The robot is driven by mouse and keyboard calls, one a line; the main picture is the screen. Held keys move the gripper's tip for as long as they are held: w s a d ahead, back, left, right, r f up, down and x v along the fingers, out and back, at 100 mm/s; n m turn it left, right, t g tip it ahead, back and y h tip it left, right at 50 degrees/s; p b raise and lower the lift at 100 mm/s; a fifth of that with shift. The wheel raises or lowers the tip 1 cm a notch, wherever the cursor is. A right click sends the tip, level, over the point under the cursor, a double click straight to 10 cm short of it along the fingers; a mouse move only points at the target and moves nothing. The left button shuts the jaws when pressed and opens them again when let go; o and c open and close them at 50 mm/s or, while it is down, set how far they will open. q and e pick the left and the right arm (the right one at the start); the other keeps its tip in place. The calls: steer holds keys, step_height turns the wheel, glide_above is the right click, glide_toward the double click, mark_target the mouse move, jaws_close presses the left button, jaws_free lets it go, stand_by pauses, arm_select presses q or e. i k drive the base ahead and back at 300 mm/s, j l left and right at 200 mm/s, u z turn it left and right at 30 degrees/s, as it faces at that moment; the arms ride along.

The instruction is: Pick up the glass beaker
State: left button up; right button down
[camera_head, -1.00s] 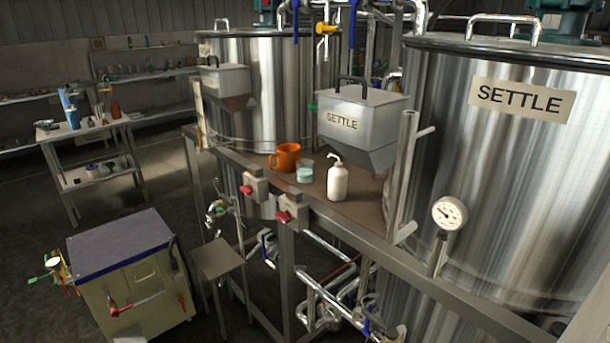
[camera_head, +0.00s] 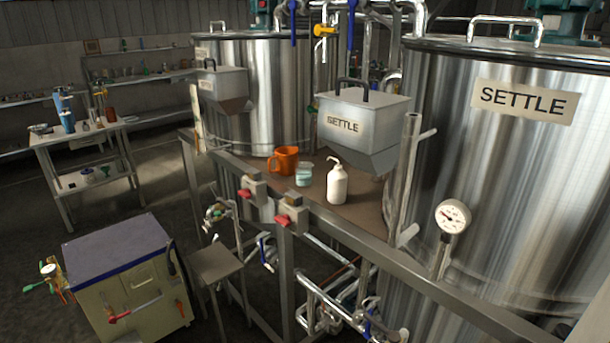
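A small glass beaker (camera_head: 304,175) with pale teal contents stands upright on the brown platform (camera_head: 362,208) between the tanks. An orange mug (camera_head: 284,161) stands just left of it and a white pump bottle (camera_head: 337,181) just right of it. The mug and beaker are close together; I cannot tell whether they touch. Neither of my grippers is in view.
A steel hopper labelled SETTLE (camera_head: 357,128) overhangs the platform behind the bottle. Red-handled switch boxes (camera_head: 290,216) line its front rail. A large tank (camera_head: 500,190) with a gauge (camera_head: 453,217) fills the right. A cabinet (camera_head: 120,260) and small stool (camera_head: 216,262) stand at lower left.

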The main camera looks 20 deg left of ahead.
mark_target(304, 170)
steer(key=i+j+z, duration=0.1)
steer(key=j, duration=0.3)
steer(key=i+j+z, duration=0.1)
steer(key=j, duration=0.3)
steer(key=i+j+z, duration=0.1)
steer(key=j, duration=0.3)
steer(key=i+j+z, duration=0.1)
steer(key=j, duration=0.3)
steer(key=i, duration=0.05)
